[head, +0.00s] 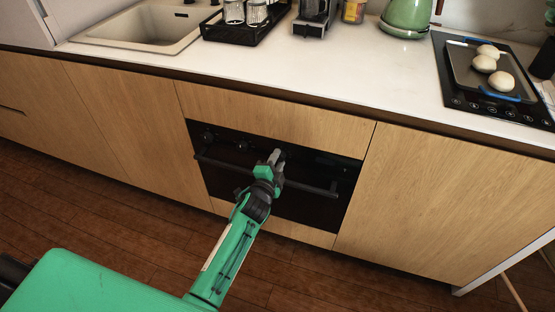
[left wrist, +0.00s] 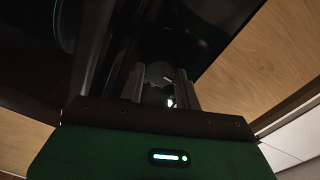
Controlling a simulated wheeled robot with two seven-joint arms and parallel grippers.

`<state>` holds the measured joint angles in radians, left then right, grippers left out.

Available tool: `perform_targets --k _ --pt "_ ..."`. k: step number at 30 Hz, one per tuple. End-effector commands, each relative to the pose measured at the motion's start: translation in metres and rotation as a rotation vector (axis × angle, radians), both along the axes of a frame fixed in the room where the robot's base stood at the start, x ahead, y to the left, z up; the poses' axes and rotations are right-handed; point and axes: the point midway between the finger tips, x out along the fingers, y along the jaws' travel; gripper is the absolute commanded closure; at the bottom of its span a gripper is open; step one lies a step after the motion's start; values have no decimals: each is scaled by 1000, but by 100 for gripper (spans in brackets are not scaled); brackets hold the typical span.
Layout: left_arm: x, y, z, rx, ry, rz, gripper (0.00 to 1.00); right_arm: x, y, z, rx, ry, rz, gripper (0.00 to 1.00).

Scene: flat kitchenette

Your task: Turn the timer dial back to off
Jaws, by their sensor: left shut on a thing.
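The black built-in oven (head: 225,172) is set in the wooden cabinet front below the counter. My left gripper (head: 277,156) reaches its upper control strip and covers part of it. In the left wrist view, my left gripper (left wrist: 160,88) has its two fingers on either side of a round dark dial (left wrist: 158,72), shut on it. I take this to be the timer dial; in the head view the gripper hides it. The dial's pointer and markings are too dark to read. My right gripper is not in view.
Two other oven knobs (head: 207,137) sit to the left on the same strip. The oven handle bar (head: 318,188) runs just below my gripper. Above are the counter edge, a sink (head: 140,25), a black rack (head: 245,30) and a hob (head: 500,105) with a tray.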

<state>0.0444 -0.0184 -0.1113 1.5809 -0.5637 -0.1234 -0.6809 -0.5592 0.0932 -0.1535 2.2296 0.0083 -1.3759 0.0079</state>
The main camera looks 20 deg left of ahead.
Motion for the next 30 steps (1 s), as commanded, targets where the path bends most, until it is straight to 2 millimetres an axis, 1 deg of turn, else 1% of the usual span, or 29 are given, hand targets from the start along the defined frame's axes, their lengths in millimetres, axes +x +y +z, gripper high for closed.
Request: perform_targets --k 3,9,15,24,25,28,30 --pt "-1 0 0 -55 5 1 90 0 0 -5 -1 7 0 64" --pt "-1 1 -1 -108 7 1 90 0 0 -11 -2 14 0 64" --pt "-1 1 -1 -127 7 0 90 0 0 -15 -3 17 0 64" --pt "0 0 -1 -127 7 0 90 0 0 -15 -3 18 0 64" --pt "0 0 -1 -127 7 0 65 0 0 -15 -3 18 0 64" --pt "0 0 -1 -126 6 1 45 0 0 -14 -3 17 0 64" --pt "0 0 -1 -126 6 0 45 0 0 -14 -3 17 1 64"
